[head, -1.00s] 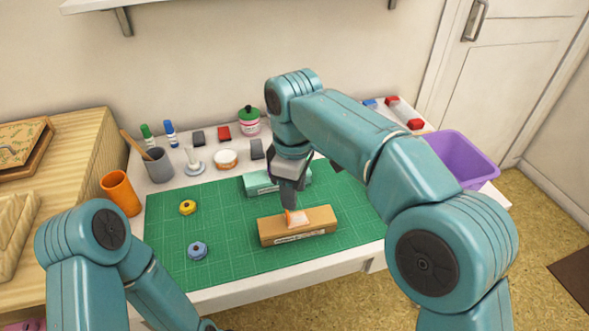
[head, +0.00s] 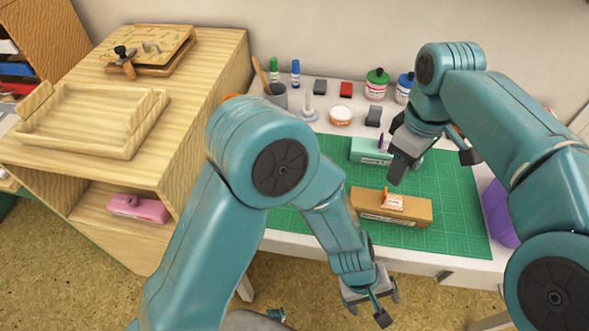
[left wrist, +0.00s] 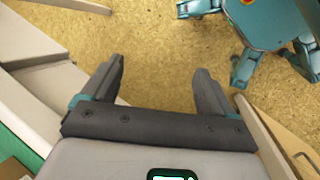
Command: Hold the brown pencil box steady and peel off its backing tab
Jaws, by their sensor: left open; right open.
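The brown pencil box (head: 415,209) lies on the green cutting mat with a white label on its front side. A small orange-and-white tab (head: 392,202) sits on its top; I cannot tell how firmly it is attached. My right gripper (head: 432,162) is open and empty, above and behind the box, partly in front of a teal box (head: 368,147). My left gripper (head: 369,308) is open and empty, in front of the table's front edge and apart from the box. In the left wrist view its two fingers (left wrist: 160,75) are spread over the floor.
Markers, a grey cup (head: 277,95), inkpads and jars line the back of the table. A purple bin (head: 498,212) stands at the right, partly hidden. A wooden cabinet (head: 205,80) with a tray (head: 95,118) is at the left. My left arm hides the mat's left part.

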